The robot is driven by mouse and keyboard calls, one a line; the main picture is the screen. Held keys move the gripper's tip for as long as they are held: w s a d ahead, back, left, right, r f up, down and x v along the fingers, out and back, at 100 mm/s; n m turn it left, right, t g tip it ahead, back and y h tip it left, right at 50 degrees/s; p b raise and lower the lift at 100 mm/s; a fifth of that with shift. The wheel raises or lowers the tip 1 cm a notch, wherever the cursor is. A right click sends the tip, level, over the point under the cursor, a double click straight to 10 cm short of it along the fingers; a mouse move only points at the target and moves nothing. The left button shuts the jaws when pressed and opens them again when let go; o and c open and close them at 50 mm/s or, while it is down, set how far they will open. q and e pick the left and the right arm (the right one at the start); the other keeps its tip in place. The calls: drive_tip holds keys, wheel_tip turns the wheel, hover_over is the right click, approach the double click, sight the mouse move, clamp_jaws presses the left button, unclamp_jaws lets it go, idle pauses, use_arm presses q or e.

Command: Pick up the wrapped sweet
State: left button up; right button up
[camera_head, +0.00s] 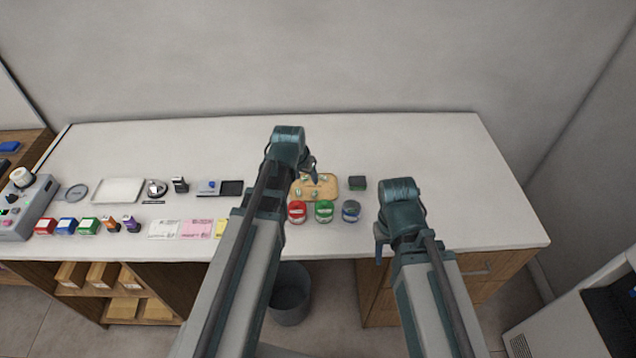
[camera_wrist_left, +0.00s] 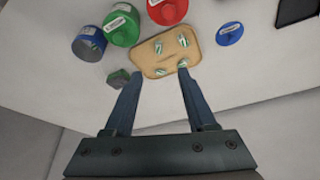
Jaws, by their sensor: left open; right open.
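Several small green-and-white wrapped sweets lie on a tan wooden tray (camera_wrist_left: 165,53). In the left wrist view one wrapped sweet (camera_wrist_left: 183,63) is beside the right-hand fingertip, and another wrapped sweet (camera_wrist_left: 182,40) lies further up the tray. The tray (camera_head: 330,187) also shows in the head view, partly hidden by my left arm. My left gripper (camera_wrist_left: 159,72) is open and empty, its fingertips at the tray's near edge; I cannot tell its exact height. My right gripper (camera_head: 381,247) is open near the counter's front edge, away from the tray.
Red (camera_head: 297,212), green (camera_head: 324,211) and blue (camera_head: 351,211) jars stand in front of the tray. A small dark green-topped block (camera_head: 357,183) sits to its right. Papers, small boxes and a flat white tray (camera_head: 117,190) occupy the left. The counter's right end is clear.

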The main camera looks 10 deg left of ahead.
use_arm(q)
drive_tip(key=b, duration=0.8)
hover_over(314, 193)
drive_tip(key=s, duration=0.2)
drive_tip(key=f, duration=0.8)
drive_tip(key=shift+a, duration=0.3)
drive_tip(key=b+x, duration=0.5)
drive_tip(key=shift+s+d+f, duration=0.2)
drive_tip(key=shift+s, duration=0.15)
drive_tip(key=shift+r, duration=0.1)
clamp_jaws()
